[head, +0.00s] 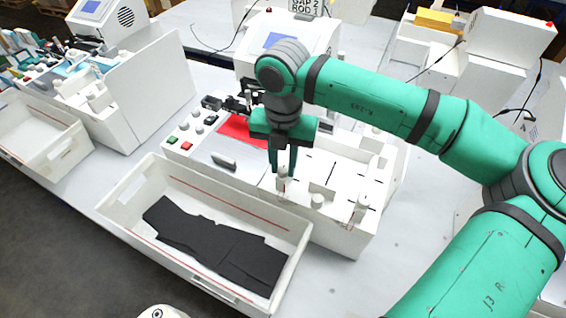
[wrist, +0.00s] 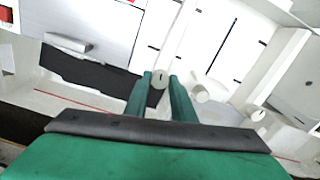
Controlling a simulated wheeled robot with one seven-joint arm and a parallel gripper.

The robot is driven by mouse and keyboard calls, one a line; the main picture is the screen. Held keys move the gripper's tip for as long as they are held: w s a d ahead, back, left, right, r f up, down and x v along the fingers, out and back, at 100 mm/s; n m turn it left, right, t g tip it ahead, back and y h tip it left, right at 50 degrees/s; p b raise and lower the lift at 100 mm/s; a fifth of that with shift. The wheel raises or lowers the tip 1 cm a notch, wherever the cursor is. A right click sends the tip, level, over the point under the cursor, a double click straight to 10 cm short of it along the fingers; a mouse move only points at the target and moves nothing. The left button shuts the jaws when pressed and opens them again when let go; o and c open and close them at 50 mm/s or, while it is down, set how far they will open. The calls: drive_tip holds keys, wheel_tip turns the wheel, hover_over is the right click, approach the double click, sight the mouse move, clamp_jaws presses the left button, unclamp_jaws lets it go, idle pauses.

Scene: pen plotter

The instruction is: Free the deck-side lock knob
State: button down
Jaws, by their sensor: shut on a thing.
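My gripper (head: 282,168) points down over the front edge of the white plotter (head: 340,240). Its fingers are shut on a small white knob (head: 282,184), the leftmost of a row of knobs. In the wrist view the knob's round end (wrist: 158,79), with a dark mark on it, sits between the two green fingertips (wrist: 160,90). A second white knob (head: 317,201) stands to the right, also in the wrist view (wrist: 200,93). A third post (head: 360,210) stands near the right corner. No label shows which one is the deck-side lock knob.
A white open bin (head: 130,183) with black pieces (head: 215,240) stands in front of the plotter. Green, red and white buttons (head: 186,145), a red sheet (head: 238,129) and a grey handle (head: 224,161) lie left of my gripper. The table at right (head: 400,270) is bare.

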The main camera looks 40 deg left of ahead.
sight(284, 168)
drive_tip(key=n, duration=0.4)
drive_tip(key=shift+n, duration=0.3)
drive_tip(key=n, duration=0.3)
drive_tip(key=shift+n, duration=0.3)
drive_tip(key=n, duration=0.3)
drive_tip(key=shift+n, duration=0.3)
drive_tip(key=shift+w+n, duration=0.1)
drive_tip(key=shift+n, duration=1.7)
drive_tip(key=c, duration=1.5)
unclamp_jaws()
wheel_tip(284, 168, up, 11)
drive_tip(key=shift+f, duration=0.1)
drive_tip(key=shift+w, duration=0.1)
